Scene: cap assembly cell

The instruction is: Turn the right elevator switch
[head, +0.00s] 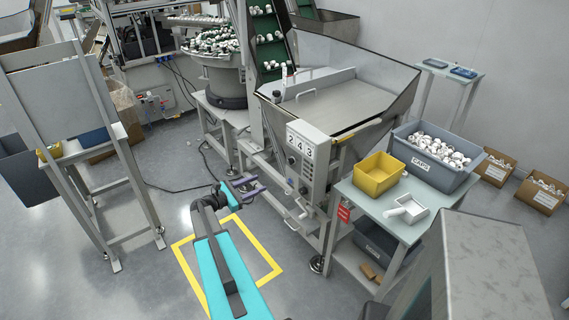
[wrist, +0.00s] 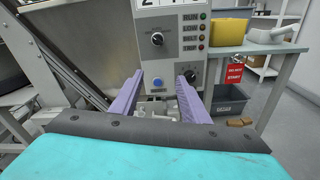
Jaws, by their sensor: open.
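The grey control box (head: 303,165) hangs on the front of the hopper machine, under a "243" number sign. In the wrist view the box (wrist: 178,55) carries an upper round black knob (wrist: 157,39), a blue button (wrist: 157,82) below it and a lower black knob (wrist: 190,75) at right. I cannot read which knob is the elevator switch. My gripper (head: 247,187) is open and empty, in front of and left of the box. In the wrist view its purple fingers (wrist: 162,93) frame the blue button; the right fingertip partly overlaps the lower knob's area. No contact is discernible.
A side table (head: 385,207) at right of the machine holds a yellow bin (head: 378,172), a white scoop (head: 408,209) and a grey caps crate (head: 420,175). A metal latch or handle (head: 300,210) juts out below the box. The yellow-marked floor (head: 262,268) is clear.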

